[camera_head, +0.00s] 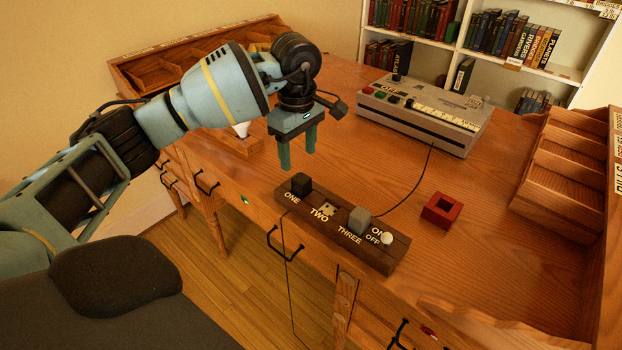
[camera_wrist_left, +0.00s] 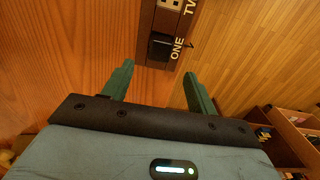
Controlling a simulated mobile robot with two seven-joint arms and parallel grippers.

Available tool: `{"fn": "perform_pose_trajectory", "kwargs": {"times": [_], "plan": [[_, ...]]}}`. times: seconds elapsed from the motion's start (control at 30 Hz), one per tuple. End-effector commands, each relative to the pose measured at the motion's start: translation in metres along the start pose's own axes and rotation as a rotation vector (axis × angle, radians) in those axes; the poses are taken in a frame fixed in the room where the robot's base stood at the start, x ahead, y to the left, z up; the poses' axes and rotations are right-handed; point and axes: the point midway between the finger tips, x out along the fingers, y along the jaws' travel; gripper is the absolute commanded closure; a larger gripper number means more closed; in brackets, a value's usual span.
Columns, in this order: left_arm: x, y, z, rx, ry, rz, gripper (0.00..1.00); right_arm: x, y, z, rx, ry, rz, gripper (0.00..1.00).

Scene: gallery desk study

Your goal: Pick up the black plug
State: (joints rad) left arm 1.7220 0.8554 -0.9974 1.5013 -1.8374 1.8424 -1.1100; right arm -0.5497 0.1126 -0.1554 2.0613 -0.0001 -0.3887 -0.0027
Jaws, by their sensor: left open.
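The black plug (camera_head: 302,184) sits in the socket marked ONE at the left end of a dark wooden power strip (camera_head: 330,226). It also shows in the left wrist view (camera_wrist_left: 161,46), ahead of the fingers and roughly between their lines. A grey plug (camera_head: 359,219) sits in socket THREE, and socket TWO (camera_head: 326,208) is empty. My left gripper (camera_head: 298,160) is open and empty, fingers pointing down, above and apart from the black plug. In the left wrist view its two green fingers (camera_wrist_left: 158,84) stand apart. My right gripper is not in view.
A white switch knob (camera_head: 386,238) is at the strip's right end. A red square block (camera_head: 441,209) lies to the right. A grey console (camera_head: 424,112) with a black cord stands behind. A wooden rack (camera_head: 568,165) is at the right. Desk between strip and console is mostly clear.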

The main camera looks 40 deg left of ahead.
Motion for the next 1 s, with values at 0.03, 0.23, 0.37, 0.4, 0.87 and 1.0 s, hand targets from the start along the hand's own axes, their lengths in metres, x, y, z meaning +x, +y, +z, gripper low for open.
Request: {"fn": "perform_pose_trajectory", "kwargs": {"times": [0.03,0.23,0.37,0.4,0.87,1.0], "plan": [[0.0,0.0,0.0,0.0,0.0,-0.001,0.42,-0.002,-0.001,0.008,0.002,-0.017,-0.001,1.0],[0.013,0.0,0.001,-0.001,-0.002,-0.001,0.42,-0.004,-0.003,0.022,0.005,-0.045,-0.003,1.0],[0.025,0.0,0.001,-0.001,-0.002,-0.001,0.42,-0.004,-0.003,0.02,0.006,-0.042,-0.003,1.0],[0.027,0.001,0.001,-0.001,-0.003,0.0,0.42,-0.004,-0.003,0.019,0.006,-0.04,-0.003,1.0],[0.07,0.003,0.006,-0.001,-0.004,-0.002,0.42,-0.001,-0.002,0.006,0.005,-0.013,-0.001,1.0],[0.078,0.003,0.006,-0.001,-0.004,0.0,0.42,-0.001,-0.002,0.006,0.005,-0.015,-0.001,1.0]]}}
